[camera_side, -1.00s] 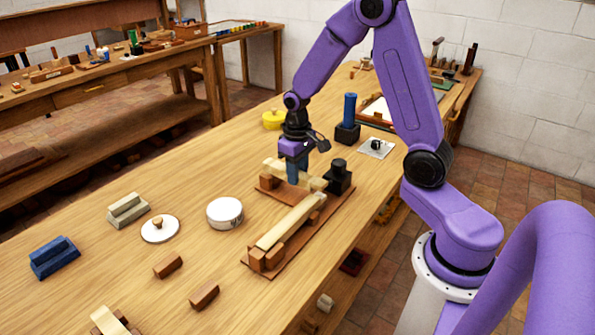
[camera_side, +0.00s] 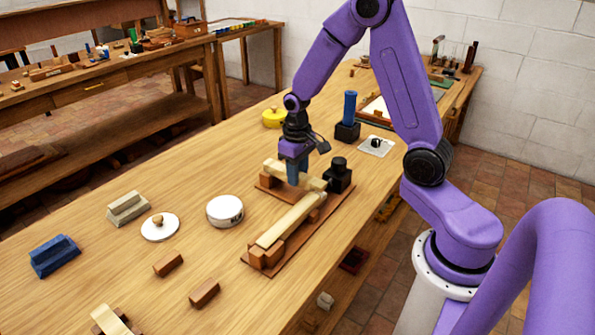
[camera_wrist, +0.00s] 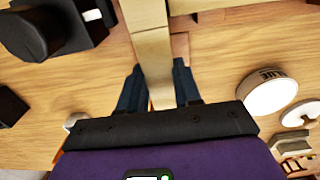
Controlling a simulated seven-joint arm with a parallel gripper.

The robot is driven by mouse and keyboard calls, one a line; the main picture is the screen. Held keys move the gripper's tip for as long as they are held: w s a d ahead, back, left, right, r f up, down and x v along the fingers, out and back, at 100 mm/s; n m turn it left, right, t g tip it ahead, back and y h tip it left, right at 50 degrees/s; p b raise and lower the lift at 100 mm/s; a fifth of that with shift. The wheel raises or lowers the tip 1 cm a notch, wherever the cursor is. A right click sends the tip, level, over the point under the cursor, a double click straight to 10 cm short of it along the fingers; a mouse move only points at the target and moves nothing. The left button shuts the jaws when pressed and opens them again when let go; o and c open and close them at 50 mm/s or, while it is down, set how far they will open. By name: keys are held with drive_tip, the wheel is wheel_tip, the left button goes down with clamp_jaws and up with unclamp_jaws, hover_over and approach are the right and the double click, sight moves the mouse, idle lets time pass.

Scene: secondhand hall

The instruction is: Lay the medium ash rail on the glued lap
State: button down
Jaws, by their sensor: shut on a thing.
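A pale wood rail (camera_side: 275,168), which looks like the medium ash rail, is between the fingers of my gripper (camera_side: 297,178). In the wrist view it runs away from me (camera_wrist: 152,48) with a finger on each side of it (camera_wrist: 157,90). It lies level across the far end of the brown jig board (camera_side: 300,233), above brown blocks. I cannot tell if it rests on them. A longer pale rail (camera_side: 290,222) lies along the board on brown blocks. The glue is not visible; my gripper and the held rail hide part of the joint.
A black pot (camera_side: 338,178) stands close right of the held rail. A round white tin (camera_side: 225,211), a white knobbed lid (camera_side: 160,227) and loose brown blocks (camera_side: 205,293) are on the left and front. A blue-handled tool in a black holder (camera_side: 348,120) stands behind.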

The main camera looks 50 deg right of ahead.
drive_tip(key=shift+f, duration=0.95)
idle(0.6)
idle(0.4)
drive_tip(key=c, duration=0.7)
unclamp_jaws()
wheel_tip(320, 180, up, 16)
drive_tip(key=r, duration=0.1)
drive_tip(key=s+a+f+n, duration=0.1)
drive_tip(key=s+a+n, duration=0.5)
drive_tip(key=s+a, duration=0.5)
drive_tip(key=s+a+f+n, duration=0.1)
drive_tip(key=s+f+n, duration=0.2)
drive_tip(key=s, duration=1.1)
drive_tip(key=n, duration=0.3)
drive_tip(key=shift+s+a+n+y, duration=0.25)
drive_tip(key=shift+n+y, duration=0.05)
